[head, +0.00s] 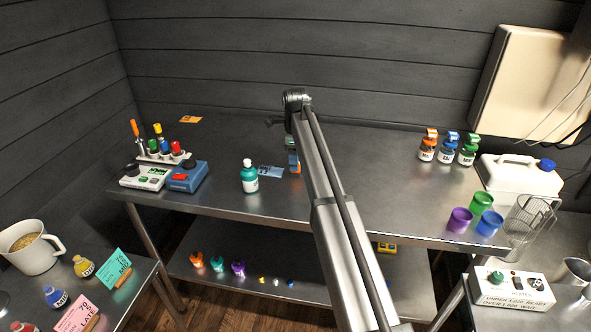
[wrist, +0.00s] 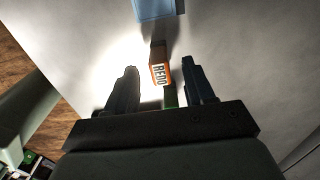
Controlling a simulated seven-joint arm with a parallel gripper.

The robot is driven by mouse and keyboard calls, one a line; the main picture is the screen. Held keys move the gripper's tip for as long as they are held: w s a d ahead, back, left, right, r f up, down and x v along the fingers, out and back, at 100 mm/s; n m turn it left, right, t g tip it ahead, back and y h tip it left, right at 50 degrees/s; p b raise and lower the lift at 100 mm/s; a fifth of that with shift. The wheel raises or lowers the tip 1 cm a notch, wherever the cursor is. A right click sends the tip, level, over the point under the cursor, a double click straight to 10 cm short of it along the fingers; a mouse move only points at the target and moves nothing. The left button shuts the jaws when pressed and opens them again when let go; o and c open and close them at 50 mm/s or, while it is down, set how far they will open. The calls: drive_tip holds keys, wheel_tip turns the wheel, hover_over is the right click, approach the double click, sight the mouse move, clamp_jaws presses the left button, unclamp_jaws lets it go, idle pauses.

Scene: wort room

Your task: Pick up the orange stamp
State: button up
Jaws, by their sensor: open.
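The orange stamp (wrist: 159,73), a small block with an orange-edged face marked REDO and a brown side, lies on the steel table in the wrist view. My gripper (wrist: 158,66) is open, with one dark finger on each side of the stamp and gaps between. I cannot tell whether the fingers are level with it. A green piece (wrist: 170,97) shows just below the stamp, between the fingers, partly hidden. In the head view the stamp (head: 295,168) shows as a small orange patch beside my arm, which partly hides that area.
Further left stand a blue device (head: 187,178) and a marker rack (head: 163,158). Several small bottles (head: 447,150) and cups (head: 481,203) stand right.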

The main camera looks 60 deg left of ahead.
wheel_tip(320, 180, down, 4)
drive_tip(key=shift+r, duration=0.25)
clamp_jaws()
idle(0.3)
